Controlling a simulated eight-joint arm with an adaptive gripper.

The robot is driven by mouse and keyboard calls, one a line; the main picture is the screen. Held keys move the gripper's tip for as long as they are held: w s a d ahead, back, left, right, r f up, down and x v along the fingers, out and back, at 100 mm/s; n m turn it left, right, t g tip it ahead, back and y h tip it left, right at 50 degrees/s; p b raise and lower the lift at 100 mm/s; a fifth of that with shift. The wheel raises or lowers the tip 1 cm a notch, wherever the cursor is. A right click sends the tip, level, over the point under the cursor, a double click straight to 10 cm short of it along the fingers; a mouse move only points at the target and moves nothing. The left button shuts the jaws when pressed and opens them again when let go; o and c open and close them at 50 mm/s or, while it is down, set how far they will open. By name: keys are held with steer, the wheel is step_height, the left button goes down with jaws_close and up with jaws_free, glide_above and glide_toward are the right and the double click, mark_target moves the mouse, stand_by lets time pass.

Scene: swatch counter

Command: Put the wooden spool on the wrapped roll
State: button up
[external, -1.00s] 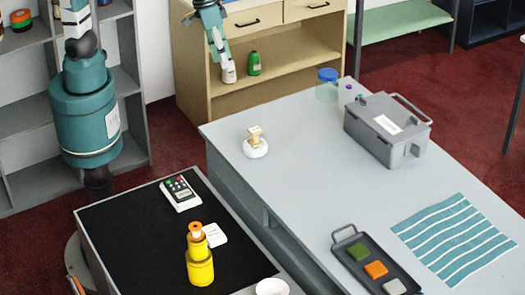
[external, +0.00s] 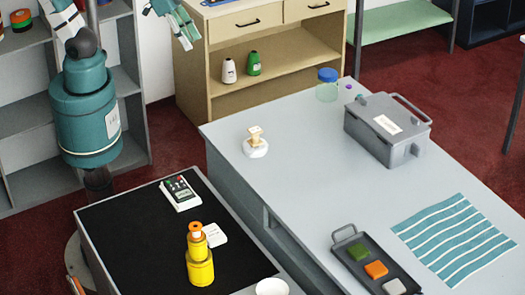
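The wooden spool (external: 255,133) is small and pale tan. It stands upright on top of the low white wrapped roll (external: 255,149), on the left part of the grey counter. My gripper (external: 187,39) is at the top edge of the external view, up and to the left of the spool and well apart from it. It is partly cut off by the frame edge. No object shows in it, and its finger opening is not clear.
A grey case (external: 372,140), a blue-lidded jar (external: 327,92), a swatch tray (external: 347,231) and a striped cloth (external: 455,245) lie on the counter (external: 300,170). A black-topped stand holds a yellow stack (external: 200,268) and a handheld device (external: 180,192). The counter's middle is clear.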

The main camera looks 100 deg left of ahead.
steer(key=s+a+f+m+t, duration=0.1)
steer(key=s, duration=0.4)
steer(key=shift+s+a+f+m, duration=0.3)
steer(key=shift+s+a, duration=0.1)
steer(key=shift+f, duration=0.1)
step_height(320, 180, down, 12)
steer(key=b, duration=1.1)
steer(key=shift+r+b, duration=0.2)
steer(key=shift+b, duration=0.2)
stand_by(0.4)
